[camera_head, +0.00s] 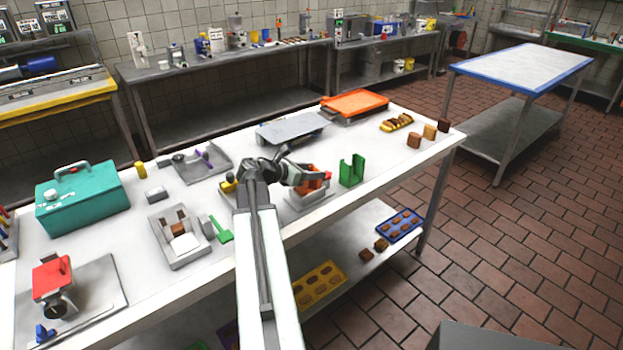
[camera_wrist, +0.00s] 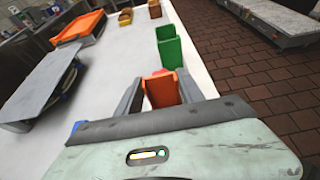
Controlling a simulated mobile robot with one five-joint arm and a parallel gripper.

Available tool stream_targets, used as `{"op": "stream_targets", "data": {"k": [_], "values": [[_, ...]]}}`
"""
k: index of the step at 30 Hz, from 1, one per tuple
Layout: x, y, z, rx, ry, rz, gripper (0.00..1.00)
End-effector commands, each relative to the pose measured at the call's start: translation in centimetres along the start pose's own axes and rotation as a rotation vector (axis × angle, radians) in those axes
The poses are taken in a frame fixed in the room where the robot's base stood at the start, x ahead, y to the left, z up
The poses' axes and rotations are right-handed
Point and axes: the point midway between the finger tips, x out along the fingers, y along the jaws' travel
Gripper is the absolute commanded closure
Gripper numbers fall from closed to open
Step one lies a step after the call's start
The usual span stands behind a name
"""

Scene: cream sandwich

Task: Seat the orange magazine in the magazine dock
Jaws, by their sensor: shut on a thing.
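The orange magazine (camera_head: 312,184) is at my gripper (camera_head: 318,176), near the front edge of the white table. In the wrist view, the orange magazine (camera_wrist: 161,90) stands between the two grey fingers of my gripper (camera_wrist: 160,92), which is shut on it. A grey, box-like base (camera_head: 309,199) lies directly below the magazine in the head view. It looks like the magazine dock, but I cannot tell whether the magazine touches it or how deep it sits. My wrist hides the lower part in the wrist view.
A green open-topped holder (camera_head: 352,170) stands just right of the magazine. A grey plate (camera_head: 292,126) and an orange tray (camera_head: 355,103) lie behind. Brown blocks (camera_head: 430,131) stand at the right end. A grey tray (camera_head: 180,238) and a teal box (camera_head: 82,197) are left.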

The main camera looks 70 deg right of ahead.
Motion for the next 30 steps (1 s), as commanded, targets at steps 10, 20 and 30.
{"op": "stream_targets", "data": {"k": [10,20,30], "values": [[0.0,0.0,-0.1,0.0,0.0,0.001,0.35],[-0.1,0.1,0.1,-0.001,0.0,0.001,0.33],[-6.9,0.0,0.7,-0.003,0.0,0.006,0.33]]}}
